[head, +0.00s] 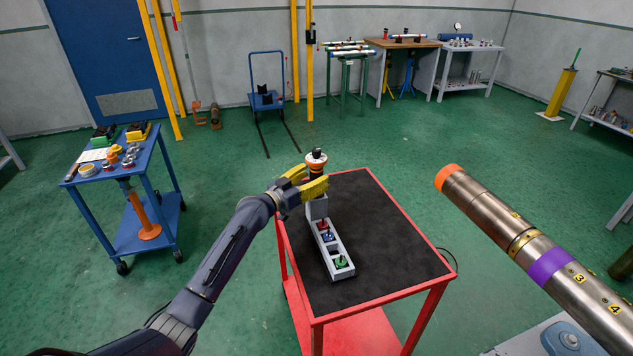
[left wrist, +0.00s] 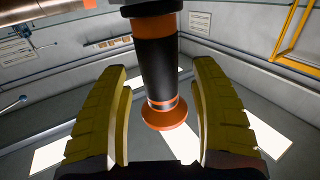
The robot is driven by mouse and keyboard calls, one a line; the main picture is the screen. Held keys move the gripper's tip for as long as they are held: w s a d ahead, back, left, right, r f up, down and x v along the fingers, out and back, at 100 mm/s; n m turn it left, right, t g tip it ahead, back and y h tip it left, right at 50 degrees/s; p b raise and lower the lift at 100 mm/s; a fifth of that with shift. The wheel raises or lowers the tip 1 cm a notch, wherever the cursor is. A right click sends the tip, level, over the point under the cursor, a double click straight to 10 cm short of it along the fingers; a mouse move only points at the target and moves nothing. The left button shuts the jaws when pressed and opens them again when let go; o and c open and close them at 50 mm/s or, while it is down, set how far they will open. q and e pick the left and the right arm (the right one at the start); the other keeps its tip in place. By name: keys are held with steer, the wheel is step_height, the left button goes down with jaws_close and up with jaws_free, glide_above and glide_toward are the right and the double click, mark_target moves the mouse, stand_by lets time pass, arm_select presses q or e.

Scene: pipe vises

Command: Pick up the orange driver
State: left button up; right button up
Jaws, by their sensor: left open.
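The orange driver (head: 316,158), orange and black with a dark knob on top, stands upright at the far end of a grey rack (head: 343,272) on the red cart. Its lower part is hidden by my left gripper's finger. My left gripper (head: 314,178) is open, its yellow fingers at the driver's sides. In the left wrist view the driver (left wrist: 155,65) shows between the two spread fingers, with gaps on both sides and its orange flange near them. My right gripper is not in view.
The rack also holds small red, blue and green-topped pieces (head: 341,262). The red cart's black top (head: 390,240) is otherwise clear. A large steel pipe (head: 520,240) with an orange end crosses the right side. A blue cart (head: 150,220) with tools stands left.

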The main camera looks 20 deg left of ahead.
arm_select(q)
steer(key=shift+x, duration=0.8)
steer(key=shift+c, duration=0.2)
jaws_close()
steer(key=shift+r, duration=0.15)
